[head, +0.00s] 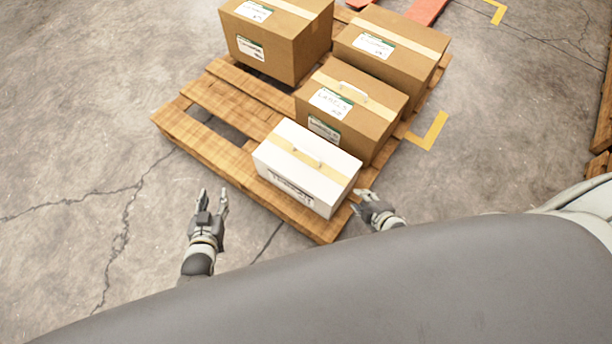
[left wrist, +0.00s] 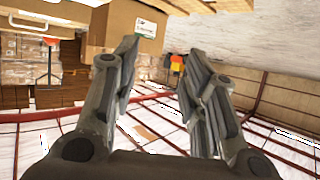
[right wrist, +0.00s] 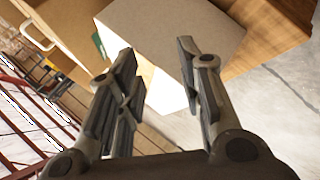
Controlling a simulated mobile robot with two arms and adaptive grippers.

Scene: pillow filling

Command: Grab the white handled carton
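The white handled carton (head: 307,167) stands on the near corner of the wooden pallet (head: 232,108), with a tan tape strip and a pale handle on its top. My left gripper (head: 213,195) is open and empty, left of the carton and apart from it, beyond the pallet's edge. My right gripper (head: 359,201) is open, close beside the carton's right end; I cannot tell whether it touches. In the right wrist view, a pale carton face (right wrist: 172,38), apparently the white carton, lies just beyond the open fingers (right wrist: 156,58). The left wrist view shows open fingers (left wrist: 162,55) with nothing between them.
A brown carton with a handle (head: 352,104) stands right behind the white one. Two larger brown cartons (head: 277,38) (head: 392,44) stand farther back on the pallet. Bare pallet slats lie left of the white carton. The concrete floor (head: 80,120) at left is clear.

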